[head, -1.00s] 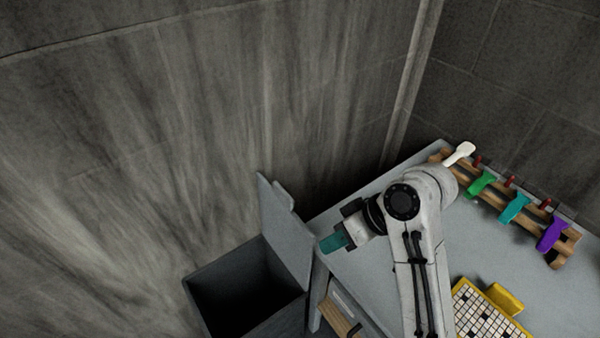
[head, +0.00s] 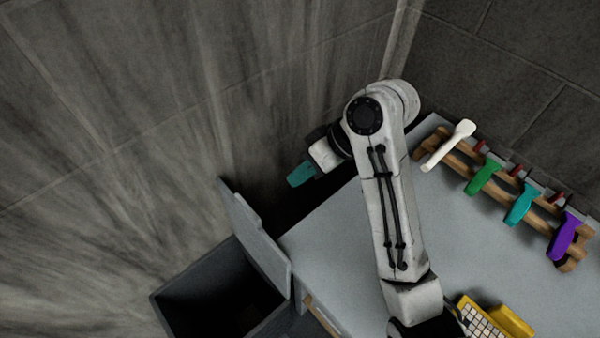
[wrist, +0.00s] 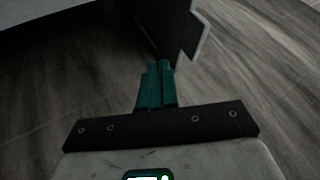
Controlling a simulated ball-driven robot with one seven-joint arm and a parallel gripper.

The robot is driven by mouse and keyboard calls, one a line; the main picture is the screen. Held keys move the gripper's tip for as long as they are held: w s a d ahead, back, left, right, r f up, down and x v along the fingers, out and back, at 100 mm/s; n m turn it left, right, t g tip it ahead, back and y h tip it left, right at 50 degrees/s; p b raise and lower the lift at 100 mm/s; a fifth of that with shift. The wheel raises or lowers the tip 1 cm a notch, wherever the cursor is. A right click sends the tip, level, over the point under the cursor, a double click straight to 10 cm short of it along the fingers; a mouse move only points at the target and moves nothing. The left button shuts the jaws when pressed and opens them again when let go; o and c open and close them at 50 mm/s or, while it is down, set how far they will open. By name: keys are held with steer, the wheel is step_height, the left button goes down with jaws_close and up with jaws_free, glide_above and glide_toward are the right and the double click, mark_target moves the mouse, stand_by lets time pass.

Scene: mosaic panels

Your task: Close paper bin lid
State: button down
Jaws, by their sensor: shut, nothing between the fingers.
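The paper bin (head: 190,300) is a dark grey box at the lower left of the head view, its mouth open and dark inside. Its lid (head: 256,232) stands up, tilted, along the bin's right side. In the wrist view a dark panel with a notched edge, which looks like the lid (wrist: 172,30), rises just beyond the fingertips. My gripper (head: 300,174), with teal fingers, is up and to the right of the lid in the head view, apart from it. It also shows in the wrist view (wrist: 157,75), its fingers together and empty.
A grey table (head: 330,235) stands right of the bin. On it are a wooden rack (head: 470,160) with white, green, teal and purple tools, and a yellow tray of white tiles (head: 480,322).

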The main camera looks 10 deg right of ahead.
steer(key=s+a+f+p, duration=0.1)
steer(key=s+a+f, duration=0.1)
steer(key=a+f, duration=0.3)
steer(key=shift+a+f+p, duration=0.35)
steer(key=shift+a+p, duration=0.05)
steer(key=shift+a, duration=1.05)
